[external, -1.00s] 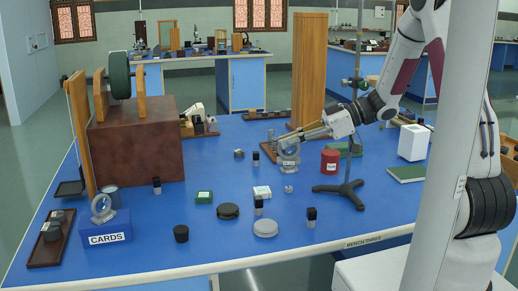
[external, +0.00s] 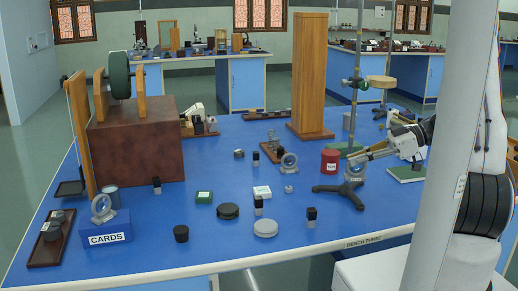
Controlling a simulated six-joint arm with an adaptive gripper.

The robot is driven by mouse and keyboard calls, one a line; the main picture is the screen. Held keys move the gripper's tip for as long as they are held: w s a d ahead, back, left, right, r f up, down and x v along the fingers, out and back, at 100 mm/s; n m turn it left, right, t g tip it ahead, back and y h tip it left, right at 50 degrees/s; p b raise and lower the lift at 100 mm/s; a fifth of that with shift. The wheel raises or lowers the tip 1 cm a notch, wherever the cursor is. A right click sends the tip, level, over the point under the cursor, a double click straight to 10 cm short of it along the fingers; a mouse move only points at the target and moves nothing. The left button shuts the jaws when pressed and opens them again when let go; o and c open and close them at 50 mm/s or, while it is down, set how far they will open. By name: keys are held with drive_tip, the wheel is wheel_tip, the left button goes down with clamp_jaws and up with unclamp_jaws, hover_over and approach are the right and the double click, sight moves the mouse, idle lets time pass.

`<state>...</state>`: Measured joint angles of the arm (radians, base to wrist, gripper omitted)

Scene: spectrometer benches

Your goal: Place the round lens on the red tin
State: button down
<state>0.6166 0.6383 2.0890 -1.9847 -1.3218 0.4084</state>
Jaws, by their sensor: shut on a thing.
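The red tin (external: 329,162) stands upright on the blue bench, right of centre. My gripper (external: 360,160) is just right of it, beside the upright rod of a stand. It is shut on what looks like the round lens (external: 355,166), a small ringed disc at the fingertips. The lens is apart from the tin, low over the stand's dark foot, and its exact height is hard to tell. A similar ringed lens (external: 289,162) stands on the bench to the left of the tin. Another ringed lens (external: 101,207) sits on the blue CARDS box.
The tripod stand (external: 346,191) with its tall rod is close to my gripper. A tall wooden block (external: 310,80) stands behind the tin. A green book (external: 404,173) lies to the right. Small blocks and discs are scattered at front centre.

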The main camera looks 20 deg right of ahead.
drive_tip(key=w+d+r+m+t+h, duration=0.1)
drive_tip(key=w+d+m+t, duration=0.1)
drive_tip(key=w+d, duration=0.3)
drive_tip(key=w+d+r+m+t+h, duration=0.1)
drive_tip(key=w+d, duration=0.4)
drive_tip(key=d, duration=0.6)
drive_tip(key=shift+w+r+m+t+h, duration=0.3)
drive_tip(key=shift+m+t+h, duration=0.4)
drive_tip(key=shift+m+t, duration=0.5)
hover_over(331, 152)
drive_tip(key=s, duration=0.1)
drive_tip(key=shift+d, duration=0.4)
drive_tip(key=shift+w+a+f, duration=0.15)
drive_tip(key=shift+f, duration=0.45)
drive_tip(key=shift+w+a+f, duration=0.15)
drive_tip(key=shift+f, duration=0.4)
drive_tip(key=shift+w+a+f, duration=0.15)
drive_tip(key=shift+f, duration=0.45)
drive_tip(key=shift+f, duration=0.15)
